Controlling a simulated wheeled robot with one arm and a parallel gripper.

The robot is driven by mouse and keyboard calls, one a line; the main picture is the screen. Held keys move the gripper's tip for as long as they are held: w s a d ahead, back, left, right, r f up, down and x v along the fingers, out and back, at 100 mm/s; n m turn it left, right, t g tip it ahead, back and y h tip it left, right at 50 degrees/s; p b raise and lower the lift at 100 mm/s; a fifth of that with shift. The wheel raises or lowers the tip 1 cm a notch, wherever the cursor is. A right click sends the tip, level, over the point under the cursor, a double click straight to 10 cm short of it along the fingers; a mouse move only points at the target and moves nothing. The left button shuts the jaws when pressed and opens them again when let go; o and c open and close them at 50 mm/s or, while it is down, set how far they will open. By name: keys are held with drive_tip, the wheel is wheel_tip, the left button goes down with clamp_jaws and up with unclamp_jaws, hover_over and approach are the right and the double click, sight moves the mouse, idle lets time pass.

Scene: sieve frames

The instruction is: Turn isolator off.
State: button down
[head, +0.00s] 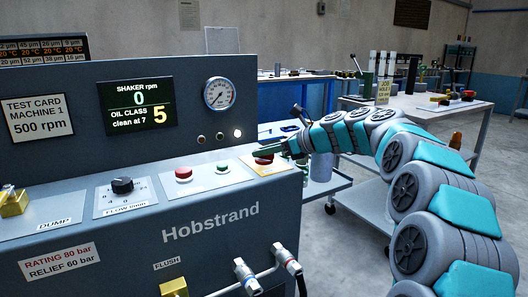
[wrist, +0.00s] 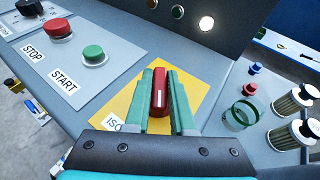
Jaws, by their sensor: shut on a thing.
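The isolator's red handle (wrist: 160,92) stands on a yellow plate (wrist: 190,84) in the wrist view, with a white mark on its front. A label starting "ISO" is partly covered by my gripper. My gripper (wrist: 160,98) has its green fingers on both sides of the handle and is shut on it. In the head view my gripper (head: 268,150) reaches from the right to the yellow isolator plate (head: 284,163) at the panel's right end. There the fingers hide most of the handle.
A red STOP button (wrist: 57,29) and green START button (wrist: 94,54) sit left of the isolator. Right of it are a green ring (wrist: 240,115) and metal-capped jars (wrist: 293,104). The shaker display (head: 139,104) reads 0 rpm. A lamp (head: 238,133) glows white.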

drive_tip(key=shift+f+n+g+y, duration=0.1)
drive_tip(key=shift+n+g+y, duration=0.3)
drive_tip(key=shift+n+g, duration=1.3)
drive_tip(key=shift+g, duration=0.2)
drive_tip(key=shift+n+g, duration=0.3)
drive_tip(key=c, duration=0.8)
unclamp_jaws()
drive_tip(key=shift+o, duration=0.2)
drive_tip(key=v, duration=0.5)
drive_tip(key=shift+w+d, duration=0.1)
drive_tip(key=shift+d, duration=0.25)
drive_tip(key=shift+v, duration=1.05)
